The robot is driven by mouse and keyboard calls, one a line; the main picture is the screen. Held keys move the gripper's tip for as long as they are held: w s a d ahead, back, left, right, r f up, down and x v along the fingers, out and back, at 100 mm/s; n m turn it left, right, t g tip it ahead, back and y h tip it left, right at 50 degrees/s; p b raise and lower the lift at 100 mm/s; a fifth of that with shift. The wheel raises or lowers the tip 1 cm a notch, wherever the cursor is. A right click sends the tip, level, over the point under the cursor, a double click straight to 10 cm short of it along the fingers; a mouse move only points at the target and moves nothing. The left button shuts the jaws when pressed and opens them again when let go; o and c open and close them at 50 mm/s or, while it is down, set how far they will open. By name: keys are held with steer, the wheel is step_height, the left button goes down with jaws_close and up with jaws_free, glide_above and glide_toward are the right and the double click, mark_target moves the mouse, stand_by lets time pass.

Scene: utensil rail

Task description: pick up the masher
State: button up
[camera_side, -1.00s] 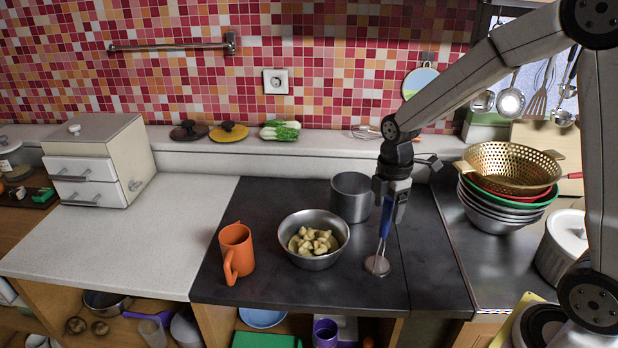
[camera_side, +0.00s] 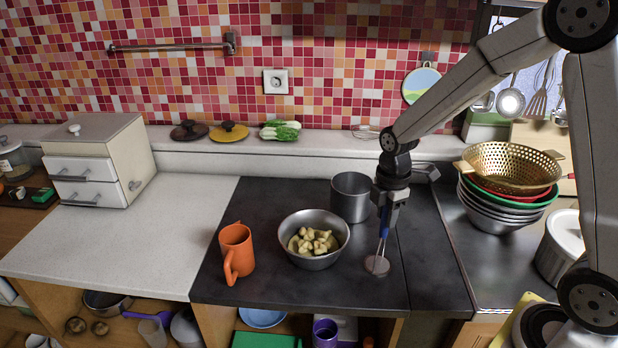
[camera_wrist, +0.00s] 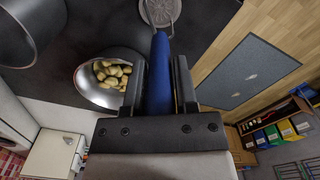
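The masher has a blue handle (camera_side: 384,222) and a round metal head (camera_side: 377,265). It stands upright on the dark countertop, right of the bowl of potato pieces. My gripper (camera_side: 387,213) is over the upper handle, pointing down. In the wrist view, the blue handle (camera_wrist: 159,75) runs between the two fingers of my gripper (camera_wrist: 160,62), with narrow gaps near the fingertips. The gripper looks open around the handle. The masher's head (camera_wrist: 160,12) shows at the top edge of that view, on the counter. The handle's upper end is hidden in the side view.
A metal bowl of potato pieces (camera_side: 325,256) stands close left of the masher. A steel pot (camera_side: 350,187) is just behind it. An orange mug (camera_side: 236,262) is farther left. Stacked bowls and a gold colander (camera_side: 497,163) stand at the right. The white counter is clear.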

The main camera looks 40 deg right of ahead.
jaws_close()
steer(key=shift+r, duration=5.05)
steer(key=w+a+r, duration=0.1)
steer(key=w+a, duration=0.3)
steer(key=w, duration=0.2)
steer(key=w+a+r+t+y, duration=0.1)
steer(key=w+a+r, duration=0.1)
steer(key=w, duration=0.4)
steer(key=shift+a+r, duration=0.3)
steer(key=shift+a, duration=0.55)
steer(key=shift+f, duration=0.2)
